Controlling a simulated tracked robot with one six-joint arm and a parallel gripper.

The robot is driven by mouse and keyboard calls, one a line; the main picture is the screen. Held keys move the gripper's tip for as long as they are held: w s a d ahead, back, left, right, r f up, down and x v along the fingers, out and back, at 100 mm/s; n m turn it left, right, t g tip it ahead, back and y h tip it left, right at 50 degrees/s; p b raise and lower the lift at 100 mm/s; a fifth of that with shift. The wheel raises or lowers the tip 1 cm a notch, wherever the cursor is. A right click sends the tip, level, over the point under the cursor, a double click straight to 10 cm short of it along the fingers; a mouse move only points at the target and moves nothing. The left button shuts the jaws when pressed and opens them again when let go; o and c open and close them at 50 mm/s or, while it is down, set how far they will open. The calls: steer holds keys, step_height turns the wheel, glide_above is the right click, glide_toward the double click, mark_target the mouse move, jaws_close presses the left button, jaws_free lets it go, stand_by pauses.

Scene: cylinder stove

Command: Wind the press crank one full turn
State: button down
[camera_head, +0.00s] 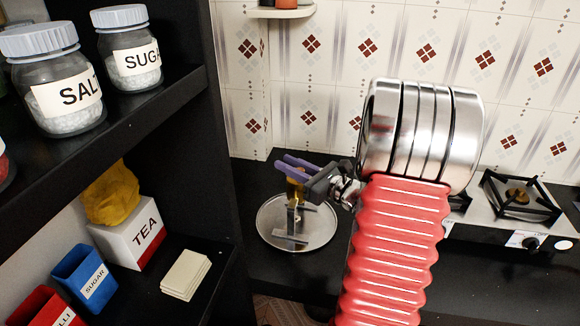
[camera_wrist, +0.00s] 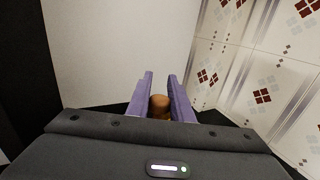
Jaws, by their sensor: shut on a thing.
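The press stands on the black counter: a round metal plate (camera_head: 272,238) with an upright metal bar and an amber-brown part near its top. My gripper (camera_head: 287,163) reaches from the right to the top of the press, its purple fingers pointing left. In the wrist view my gripper (camera_wrist: 160,78) has an orange-brown crank knob (camera_wrist: 160,103) between its two purple fingers. It is shut on that knob. My fingers and gripper body hide much of the crank arm, so its exact angle cannot be told.
A black shelf to the left holds a salt jar (camera_head: 62,85), a sugar jar (camera_head: 128,50), a tea box (camera_head: 132,235) and a blue sugar box (camera_head: 84,275). A stove burner (camera_head: 518,197) is at right. A tiled wall (camera_head: 340,60) stands behind.

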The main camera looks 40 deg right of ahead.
steer(key=c, duration=1.6)
jaws_free()
steer(key=shift+s, duration=0.1)
steer(key=shift+s+d, duration=0.4)
steer(key=shift+s, duration=1.85)
steer(key=shift+s+d, duration=0.45)
steer(key=shift+s, duration=1.75)
steer(key=shift+s+d, duration=0.4)
steer(key=shift+s, duration=1.85)
